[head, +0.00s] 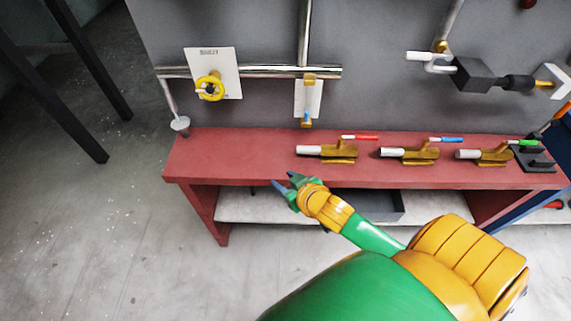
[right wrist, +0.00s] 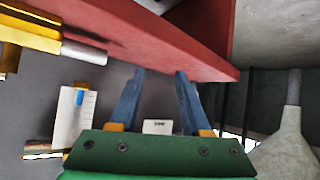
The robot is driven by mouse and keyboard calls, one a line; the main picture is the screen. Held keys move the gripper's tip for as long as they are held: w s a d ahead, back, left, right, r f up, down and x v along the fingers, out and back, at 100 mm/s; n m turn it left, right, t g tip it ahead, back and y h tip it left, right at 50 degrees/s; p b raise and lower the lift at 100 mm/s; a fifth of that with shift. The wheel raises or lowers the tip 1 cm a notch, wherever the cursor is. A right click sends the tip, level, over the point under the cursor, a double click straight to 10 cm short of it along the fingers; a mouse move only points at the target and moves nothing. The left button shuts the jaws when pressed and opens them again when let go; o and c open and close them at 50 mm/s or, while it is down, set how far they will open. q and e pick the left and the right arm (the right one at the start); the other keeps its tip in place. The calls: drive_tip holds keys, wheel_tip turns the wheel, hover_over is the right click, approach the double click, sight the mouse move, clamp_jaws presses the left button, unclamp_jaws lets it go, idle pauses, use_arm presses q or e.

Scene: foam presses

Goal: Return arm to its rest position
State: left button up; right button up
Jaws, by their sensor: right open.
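My right gripper (head: 283,179) is in front of the long red bench (head: 235,160), near its front edge and left of its middle. In the right wrist view its two blue fingers (right wrist: 159,75) are spread apart with nothing held between them. The red bench edge (right wrist: 185,45) passes just beyond the fingertips in that view. I cannot tell whether the fingers touch the bench. My right arm reaches in from the lower right of the head view. My left gripper is not in view.
Several brass devices with white ends stand on the bench, including ones with red (head: 360,137), blue (head: 446,140) and green (head: 523,142) handles. A grey tray (head: 370,207) lies below the bench. A yellow valve wheel (head: 209,88) is on the grey panel behind.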

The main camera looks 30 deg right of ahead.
drive_tip(key=s+d+f+g, duration=0.15)
drive_tip(key=s+f, duration=0.35)
drive_tip(key=f, duration=0.5)
drive_tip(key=s+f+g, duration=0.3)
drive_tip(key=s+f, duration=0.1)
drive_tip(key=f, duration=0.5)
drive_tip(key=s+a+f+g, duration=0.1)
drive_tip(key=s+f, duration=0.3)
drive_tip(key=s, duration=0.3)
drive_tip(key=s+a+f+n+g, duration=0.1)
drive_tip(key=s+a+f+g, duration=0.1)
drive_tip(key=s+f, duration=0.2)
drive_tip(key=s+a+f+g, duration=0.1)
drive_tip(key=s+f+g, duration=0.1)
drive_tip(key=s, duration=0.8)
drive_tip(key=shift+s+a+f+n, duration=0.2)
drive_tip(key=shift+f+n, duration=0.1)
drive_tip(key=shift+f, duration=0.6)
